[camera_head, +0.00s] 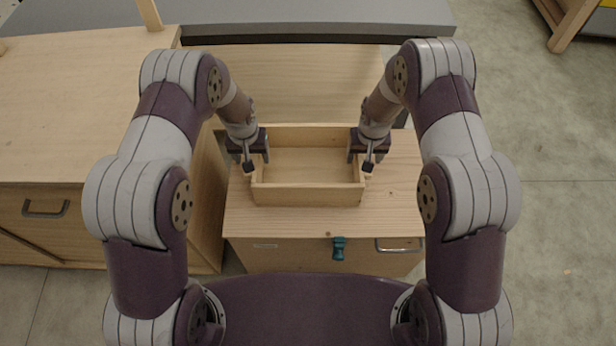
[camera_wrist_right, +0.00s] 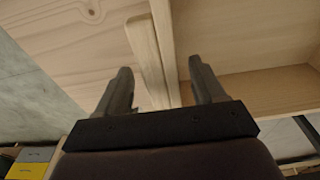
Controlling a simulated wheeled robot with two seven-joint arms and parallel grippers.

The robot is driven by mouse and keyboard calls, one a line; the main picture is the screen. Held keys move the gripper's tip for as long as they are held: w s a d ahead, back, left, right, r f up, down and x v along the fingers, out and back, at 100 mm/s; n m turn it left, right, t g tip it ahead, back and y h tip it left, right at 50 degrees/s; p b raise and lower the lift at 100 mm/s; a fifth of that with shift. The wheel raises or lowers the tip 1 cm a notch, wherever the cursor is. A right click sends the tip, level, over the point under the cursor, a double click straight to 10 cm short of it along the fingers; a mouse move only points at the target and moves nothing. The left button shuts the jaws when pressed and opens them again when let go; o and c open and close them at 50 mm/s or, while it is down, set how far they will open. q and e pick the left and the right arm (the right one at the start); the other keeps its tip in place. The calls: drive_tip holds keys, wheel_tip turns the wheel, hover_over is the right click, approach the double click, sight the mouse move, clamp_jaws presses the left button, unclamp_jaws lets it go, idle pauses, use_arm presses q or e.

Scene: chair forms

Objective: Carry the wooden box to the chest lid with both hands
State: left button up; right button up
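The wooden box (camera_head: 306,193), open-topped and pale, appears to rest level on the chest lid (camera_head: 290,222). It also shows in the right wrist view (camera_wrist_right: 235,98). My left gripper (camera_head: 248,160) is at the box's left end, its fingers apart near the end wall. My right gripper (camera_head: 368,158) is at the right end. In the right wrist view its fingers (camera_wrist_right: 162,88) are open, with the box's end wall and a wooden handle bar (camera_wrist_right: 148,62) between them and gaps on both sides. The left handle is mostly hidden.
The chest front has a teal latch (camera_head: 338,248) and a metal handle (camera_head: 400,246). A wooden cabinet (camera_head: 70,120) stands close on the left. A wooden panel (camera_head: 300,80) and a dark grey counter (camera_head: 320,18) lie behind the box. Open floor (camera_head: 560,200) is on the right.

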drive_tip(key=shift+r, duration=0.5)
use_arm(q)
wheel_tip(320, 180, up, 12)
drive_tip(key=s, duration=0.1)
drive_tip(key=shift+s, duration=0.25)
use_arm(e)
wheel_tip(320, 180, up, 11)
drive_tip(key=s, duration=0.1)
drive_tip(key=shift+s, duration=0.25)
